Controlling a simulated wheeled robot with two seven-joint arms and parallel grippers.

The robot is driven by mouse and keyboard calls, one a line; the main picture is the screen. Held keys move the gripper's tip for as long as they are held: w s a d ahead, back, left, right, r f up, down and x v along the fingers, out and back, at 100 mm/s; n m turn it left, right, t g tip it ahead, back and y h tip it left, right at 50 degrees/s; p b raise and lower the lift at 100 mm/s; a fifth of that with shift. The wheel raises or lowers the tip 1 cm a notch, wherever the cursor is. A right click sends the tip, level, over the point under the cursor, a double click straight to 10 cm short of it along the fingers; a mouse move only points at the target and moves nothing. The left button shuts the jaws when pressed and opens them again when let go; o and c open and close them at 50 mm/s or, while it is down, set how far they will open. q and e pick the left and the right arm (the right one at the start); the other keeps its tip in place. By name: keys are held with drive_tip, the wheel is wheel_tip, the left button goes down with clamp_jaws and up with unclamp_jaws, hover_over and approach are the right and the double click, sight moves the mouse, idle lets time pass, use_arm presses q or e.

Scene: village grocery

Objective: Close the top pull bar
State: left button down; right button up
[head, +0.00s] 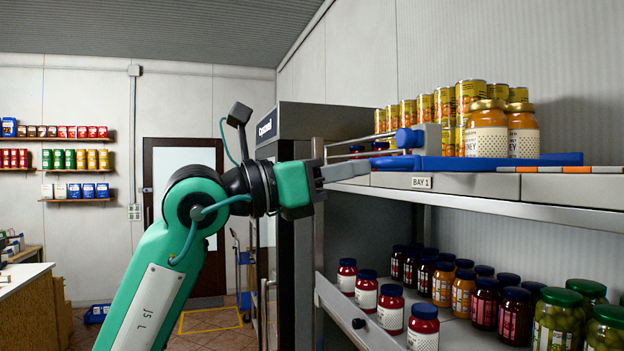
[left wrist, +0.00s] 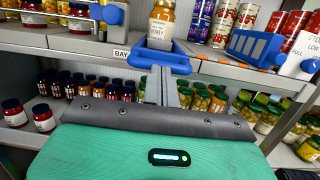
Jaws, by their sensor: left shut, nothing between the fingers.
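A blue pull bar (head: 470,162) runs along the front of the top shelf, before the honey jars. In the left wrist view the blue bar (left wrist: 165,66) is a shallow U-shaped frame that stands out from the shelf front around the foot of a honey jar. My left gripper (head: 352,170) is shut and empty, its grey fingers at the bar's left end in the head view. In the left wrist view the fingertips (left wrist: 159,76) point at the bar's middle. I cannot tell whether they touch it. My right gripper is not in view.
Honey jars (head: 487,130) and yellow cans (head: 443,105) stand on the top shelf, near a grey block with a blue knob (head: 409,138). The lower shelf (head: 455,338) holds dark and green-lidded jars. A blue slotted holder (left wrist: 255,47) stands right of the bar. The aisle at left is open.

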sight(395, 170)
use_arm(q)
drive_tip(key=x, duration=0.3)
drive_tip(key=f+x, duration=0.1)
drive_tip(key=x, duration=0.2)
drive_tip(key=b+x, duration=0.1)
drive_tip(key=x, duration=0.2)
drive_tip(key=shift+d+f, duration=0.2)
drive_tip(key=shift+f, duration=0.1)
drive_tip(key=shift+a+r, duration=0.1)
